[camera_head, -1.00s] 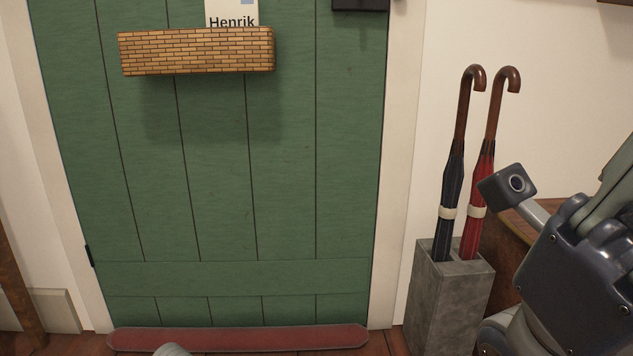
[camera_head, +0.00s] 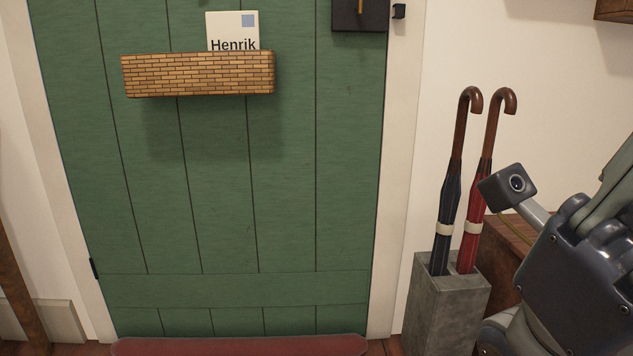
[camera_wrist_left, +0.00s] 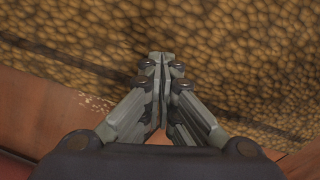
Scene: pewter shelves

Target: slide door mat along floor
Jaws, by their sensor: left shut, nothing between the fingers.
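The door mat (camera_wrist_left: 235,60) is a brown, pebbly-textured surface that fills most of the left wrist view, with darker bands across it. One edge of it runs slanting along the lower left. My left gripper (camera_wrist_left: 161,58) is shut and empty, its tips over the mat near that edge. I cannot tell whether the tips press on it. The head view shows neither the mat nor the left gripper. My right gripper's dark body (camera_head: 580,270) is at the right of the head view, with its fingertips outside the frame.
Reddish-brown floor (camera_wrist_left: 60,108) borders the mat. A long red cushion (camera_head: 240,346) lies along the foot of the green door (camera_head: 230,220). A grey stand (camera_head: 440,300) with two umbrellas is right of the door. A brick-patterned letter box (camera_head: 198,75) holds a card.

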